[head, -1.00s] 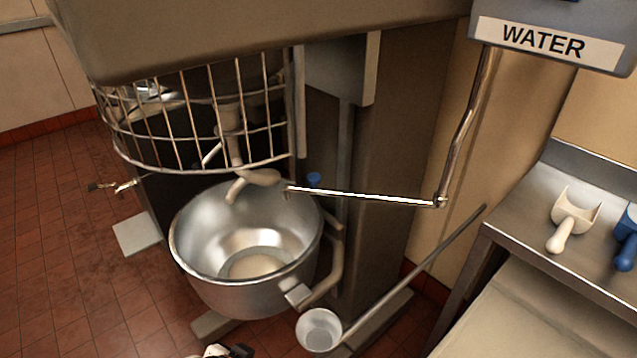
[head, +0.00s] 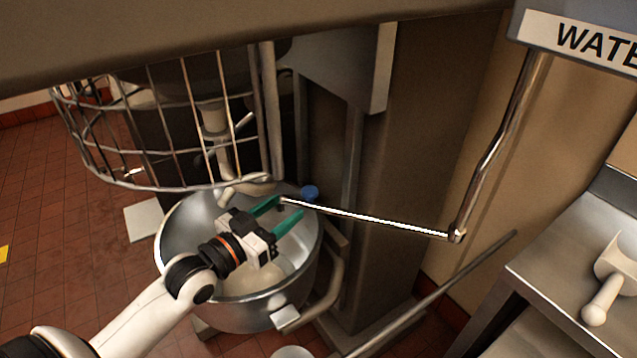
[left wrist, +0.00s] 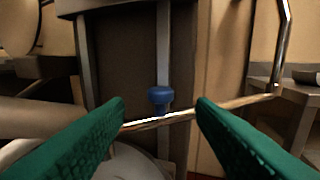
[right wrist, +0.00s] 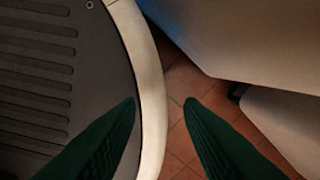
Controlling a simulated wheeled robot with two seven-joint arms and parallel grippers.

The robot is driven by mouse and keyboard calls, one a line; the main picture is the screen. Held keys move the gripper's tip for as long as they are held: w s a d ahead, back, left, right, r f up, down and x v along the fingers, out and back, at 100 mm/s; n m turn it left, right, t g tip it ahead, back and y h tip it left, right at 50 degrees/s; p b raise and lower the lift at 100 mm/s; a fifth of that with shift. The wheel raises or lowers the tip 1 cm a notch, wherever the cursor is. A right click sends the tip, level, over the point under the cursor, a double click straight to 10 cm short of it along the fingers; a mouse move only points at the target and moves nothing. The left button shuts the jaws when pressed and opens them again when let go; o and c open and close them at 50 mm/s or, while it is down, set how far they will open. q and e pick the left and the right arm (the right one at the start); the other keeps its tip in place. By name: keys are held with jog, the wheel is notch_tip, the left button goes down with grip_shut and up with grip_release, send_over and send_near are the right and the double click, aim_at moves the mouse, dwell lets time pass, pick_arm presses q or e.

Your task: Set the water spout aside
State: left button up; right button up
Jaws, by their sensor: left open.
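The water spout (head: 370,218) is a thin shiny metal pipe. It drops from the box labelled WATER (head: 590,42), bends at a joint, and runs left so its free end is over the mixing bowl (head: 178,222). My left gripper (head: 289,207) is open above the bowl, its green fingers at the spout's free end. In the left wrist view the spout (left wrist: 235,103) crosses the gap between the fingertips (left wrist: 161,102); I cannot tell if they touch it. My right gripper (right wrist: 160,101) is open and empty, over tiled floor.
A wire guard (head: 165,130) hangs above the bowl, with a mixer hook (head: 250,187) beneath it. A blue knob (head: 309,192) is close behind the left fingertips. A steel table (head: 560,250) with a white scoop (head: 610,275) stands right.

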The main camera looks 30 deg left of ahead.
aim_at(315, 188)
pick_arm(q)
jog(key=x, duration=0.3)
jog(key=shift+w, duration=0.25)
jog(key=x, duration=0.5)
jog(key=shift+w+d, duration=0.15)
jog(key=shift+w, duration=0.05)
jog(key=shift+w+d, duration=0.15)
jog(key=shift+w, duration=0.35)
jog(key=shift+c, duration=0.5)
grip_shut()
pick_arm(e)
jog(key=shift+w+a+r, duration=0.15)
jog(key=shift+r, duration=0.15)
